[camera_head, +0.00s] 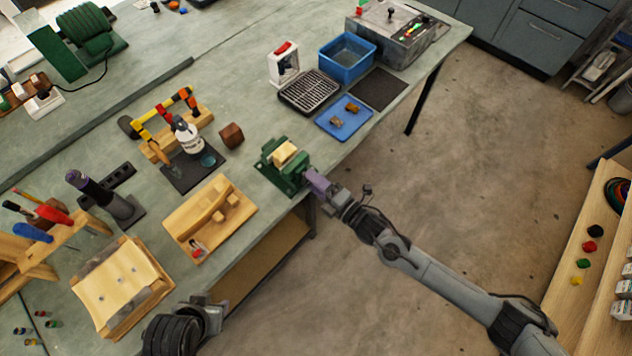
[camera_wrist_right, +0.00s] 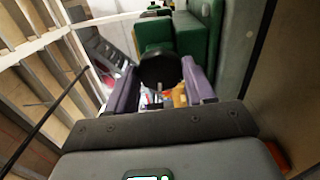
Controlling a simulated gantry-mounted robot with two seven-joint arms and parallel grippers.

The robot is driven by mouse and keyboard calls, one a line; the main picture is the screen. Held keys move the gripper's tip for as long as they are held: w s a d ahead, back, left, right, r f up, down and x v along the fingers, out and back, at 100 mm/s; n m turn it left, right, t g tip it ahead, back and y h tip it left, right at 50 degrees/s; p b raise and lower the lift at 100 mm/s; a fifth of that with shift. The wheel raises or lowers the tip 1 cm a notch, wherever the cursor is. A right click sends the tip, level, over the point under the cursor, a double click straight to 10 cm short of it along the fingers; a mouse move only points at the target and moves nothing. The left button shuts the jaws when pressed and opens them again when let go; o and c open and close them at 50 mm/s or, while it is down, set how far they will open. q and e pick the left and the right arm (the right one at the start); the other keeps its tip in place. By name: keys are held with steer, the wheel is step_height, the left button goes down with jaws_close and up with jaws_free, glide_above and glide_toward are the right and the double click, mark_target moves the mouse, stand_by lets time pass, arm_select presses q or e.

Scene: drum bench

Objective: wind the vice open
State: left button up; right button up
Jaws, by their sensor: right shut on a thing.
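The green vice (camera_head: 272,172) stands at the front edge of the bench with a pale wooden block (camera_head: 284,152) between its jaws. My right gripper (camera_head: 318,183) is at the vice's front, on the handle side. In the right wrist view its purple fingers (camera_wrist_right: 160,88) are shut on the vice's dark round handle (camera_wrist_right: 158,68), one finger on each side. The green vice body (camera_wrist_right: 195,35) rises behind the handle. My left gripper (camera_head: 208,314) shows partly at the bottom of the head view, near the bench's front edge; its fingertips are not clear.
A wooden jig (camera_head: 211,215) lies left of the vice. A brown block (camera_head: 231,135) and a dark mat (camera_head: 190,173) with a white bottle are behind it. A blue tray (camera_head: 345,120) is to the right. Open floor lies in front of the bench.

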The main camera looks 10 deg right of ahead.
steer(key=n, duration=0.9)
steer(key=shift+f+n, duration=0.15)
steer(key=shift+n, duration=0.25)
stand_by(0.4)
steer(key=o, duration=0.8)
steer(key=shift+c, duration=0.2)
steer(key=shift+o, duration=1.4)
steer(key=shift+w+a, duration=0.1)
steer(key=v, duration=1.1)
